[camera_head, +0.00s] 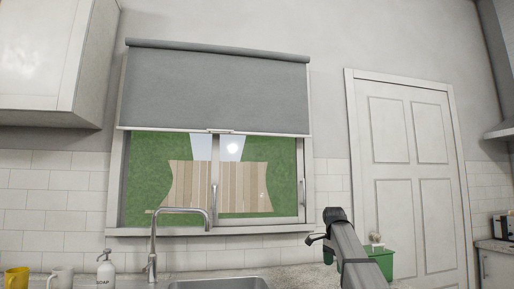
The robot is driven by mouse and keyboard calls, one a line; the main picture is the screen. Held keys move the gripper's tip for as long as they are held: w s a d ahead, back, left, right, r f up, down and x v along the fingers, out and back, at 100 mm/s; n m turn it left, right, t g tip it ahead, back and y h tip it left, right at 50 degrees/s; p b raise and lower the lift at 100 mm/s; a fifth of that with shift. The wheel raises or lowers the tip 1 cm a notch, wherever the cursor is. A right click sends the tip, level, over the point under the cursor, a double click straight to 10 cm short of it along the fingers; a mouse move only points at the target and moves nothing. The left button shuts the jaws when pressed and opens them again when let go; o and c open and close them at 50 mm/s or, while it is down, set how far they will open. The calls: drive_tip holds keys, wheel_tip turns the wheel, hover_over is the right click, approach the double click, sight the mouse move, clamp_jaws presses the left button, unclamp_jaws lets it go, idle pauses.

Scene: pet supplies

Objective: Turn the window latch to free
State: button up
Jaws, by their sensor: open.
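The window (216,180) is on the wall behind the sink, with a white frame and two panes. A small pale upright handle (213,193) shows on its middle bar, and another slim handle (302,192) on the right sash bar. I cannot tell for sure which is the latch or how it is turned. My gripper (319,246) is at the lower right of the window, in front of the counter and apart from both handles. Its jaws are open, with nothing seen between them.
A grey roller blind (215,90) covers the upper window. A tall metal faucet (155,240) rises in front of its lower left, over the sink (220,284). A soap bottle (105,270) and mugs (60,277) stand left. A green box (382,262) is partly behind my arm.

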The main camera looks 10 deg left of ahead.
drive_tip(key=shift+w+a, duration=0.1)
drive_tip(key=shift+a, duration=0.05)
drive_tip(key=c, duration=0.5)
drive_tip(key=w+a+n+y, duration=0.1)
drive_tip(key=w+a+n, duration=0.1)
drive_tip(key=a, duration=0.1)
drive_tip(key=w+a+r+n+t+y, duration=0.1)
drive_tip(key=w+a+n, duration=0.1)
drive_tip(key=a, duration=0.1)
drive_tip(key=w+a+r+n+t+y, duration=0.1)
drive_tip(key=w+a+n, duration=0.1)
drive_tip(key=a, duration=0.1)
drive_tip(key=shift+a+r+n, duration=0.15)
drive_tip(key=shift+r+n, duration=0.1)
drive_tip(key=shift+n, duration=0.15)
drive_tip(key=c, duration=0.4)
drive_tip(key=n+t+y, duration=0.6)
drive_tip(key=n+y, duration=0.7)
drive_tip(key=n, duration=0.7)
approach(215, 195)
drive_tip(key=x, duration=1)
drive_tip(key=shift+w+a, duration=0.15)
drive_tip(key=shift+w, duration=0.25)
clamp_jaws()
